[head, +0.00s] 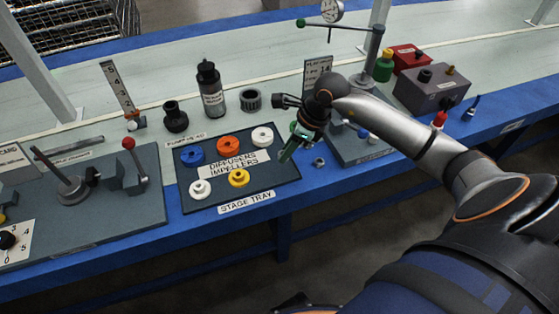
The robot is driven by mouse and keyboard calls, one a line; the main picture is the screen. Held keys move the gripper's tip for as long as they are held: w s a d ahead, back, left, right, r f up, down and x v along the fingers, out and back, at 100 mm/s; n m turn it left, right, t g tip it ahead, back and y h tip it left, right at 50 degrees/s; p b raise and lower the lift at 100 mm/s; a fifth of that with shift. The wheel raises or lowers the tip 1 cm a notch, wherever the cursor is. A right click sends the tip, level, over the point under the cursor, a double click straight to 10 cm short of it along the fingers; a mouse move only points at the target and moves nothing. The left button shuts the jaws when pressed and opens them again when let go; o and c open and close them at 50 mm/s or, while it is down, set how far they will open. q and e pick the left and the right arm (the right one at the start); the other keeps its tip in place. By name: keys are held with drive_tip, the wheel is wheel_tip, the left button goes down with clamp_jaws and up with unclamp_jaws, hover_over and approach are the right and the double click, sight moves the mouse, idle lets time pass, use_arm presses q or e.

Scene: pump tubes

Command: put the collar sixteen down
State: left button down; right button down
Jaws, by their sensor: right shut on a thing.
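My right gripper (287,156), with green fingers, reaches in from the right and points down and left. It is over the right end of the stage tray (240,194), near the tray's edge. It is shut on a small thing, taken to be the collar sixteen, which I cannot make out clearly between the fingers. No number is readable there. A small grey ring (319,161) lies on the bench just right of the fingers. My left gripper is not in view.
The tray holds a blue ring (192,155), an orange ring (228,146), white rings and a yellow ring (239,178). Behind it stand a black bottle (211,92) and a ribbed grey ring (250,100). A grey fixture plate (82,215) lies left. The blue bench edge runs in front.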

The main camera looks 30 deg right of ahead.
sight(274, 168)
drive_tip(key=w+f, duration=0.1)
drive_tip(key=w+a+f, duration=0.1)
drive_tip(key=shift+w+f, duration=0.1)
drive_tip(key=shift+f, duration=0.3)
wheel_tip(274, 168, down, 2)
drive_tip(key=shift+f+b, duration=0.25)
drive_tip(key=shift+b, duration=0.25)
drive_tip(key=shift+f, duration=0.3)
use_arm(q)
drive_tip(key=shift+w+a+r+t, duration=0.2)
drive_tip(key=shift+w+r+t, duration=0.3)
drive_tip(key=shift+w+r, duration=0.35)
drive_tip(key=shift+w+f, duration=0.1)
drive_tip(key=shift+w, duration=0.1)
use_arm(e)
drive_tip(key=shift+f, duration=0.1)
drive_tip(key=c, duration=0.6)
unclamp_jaws()
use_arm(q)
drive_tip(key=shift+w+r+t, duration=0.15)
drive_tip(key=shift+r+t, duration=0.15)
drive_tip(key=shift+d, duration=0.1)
